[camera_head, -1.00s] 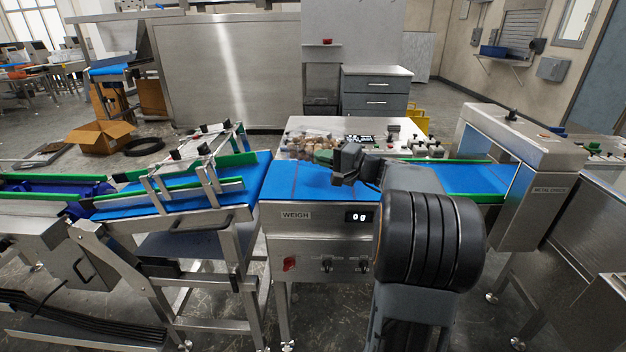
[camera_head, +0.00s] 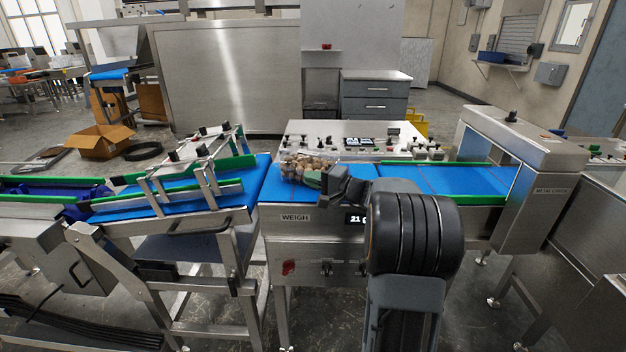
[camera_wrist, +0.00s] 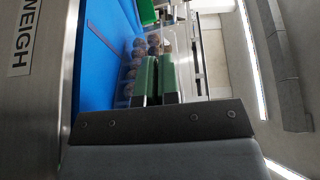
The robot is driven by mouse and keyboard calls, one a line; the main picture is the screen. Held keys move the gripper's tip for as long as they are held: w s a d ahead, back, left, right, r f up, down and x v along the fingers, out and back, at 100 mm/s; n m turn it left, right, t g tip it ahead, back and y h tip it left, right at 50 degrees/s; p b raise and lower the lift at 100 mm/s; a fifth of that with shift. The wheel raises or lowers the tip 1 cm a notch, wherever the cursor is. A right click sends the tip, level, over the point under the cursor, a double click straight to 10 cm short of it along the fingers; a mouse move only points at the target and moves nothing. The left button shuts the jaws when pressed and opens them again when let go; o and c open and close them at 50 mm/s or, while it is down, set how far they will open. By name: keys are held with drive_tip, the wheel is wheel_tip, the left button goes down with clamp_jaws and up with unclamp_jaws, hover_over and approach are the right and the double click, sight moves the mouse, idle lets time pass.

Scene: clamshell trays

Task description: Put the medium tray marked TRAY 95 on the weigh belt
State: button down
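A clear clamshell tray (camera_head: 306,165) of round brownish items is at the left part of the blue weigh belt (camera_head: 268,190), low over or touching it. No label on it can be read. My gripper (camera_head: 315,181) reaches in from the right at the tray's near side. In the wrist view its two green fingers (camera_wrist: 158,75) are close together at the tray's edge, with the tray (camera_wrist: 128,78) beyond them. The grip itself is partly hidden, but the fingers appear shut on the edge. The weigh display (camera_head: 354,219) begins with 21; my arm hides the rest.
A sloped blue infeed conveyor (camera_head: 150,200) with green rails adjoins on the left. A blue belt (camera_head: 465,180) leads right into the metal check housing (camera_head: 535,155). A control panel (camera_head: 300,130) with several knobs stands behind the weigh belt.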

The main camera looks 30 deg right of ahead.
drive_tip(key=shift+r, duration=0.1)
drive_tip(key=c, duration=1.3)
unclamp_jaws()
drive_tip(key=shift+c, duration=0.2)
drive_tip(key=v, duration=1.2)
drive_tip(key=s+a+f+n+g, duration=0.1)
drive_tip(key=a+f+n+g, duration=0.2)
drive_tip(key=a, duration=0.5)
drive_tip(key=s+a+f+g, duration=0.2)
drive_tip(key=a+g, duration=0.3)
drive_tip(key=a, duration=0.2)
drive_tip(key=s+a+f+n+g+h, duration=0.2)
drive_tip(key=s+a+f+n+h, duration=0.1)
drive_tip(key=s+h, duration=0.2)
drive_tip(key=s+a+f+n+g+h, duration=0.2)
drive_tip(key=s+a+f+n+h, duration=0.2)
drive_tip(key=s, duration=0.3)
drive_tip(key=shift+s+n+h+p, duration=0.25)
drive_tip(key=shift+n+h+p, duration=0.05)
drive_tip(key=shift+h, duration=0.2)
drive_tip(key=shift+r, duration=0.1)
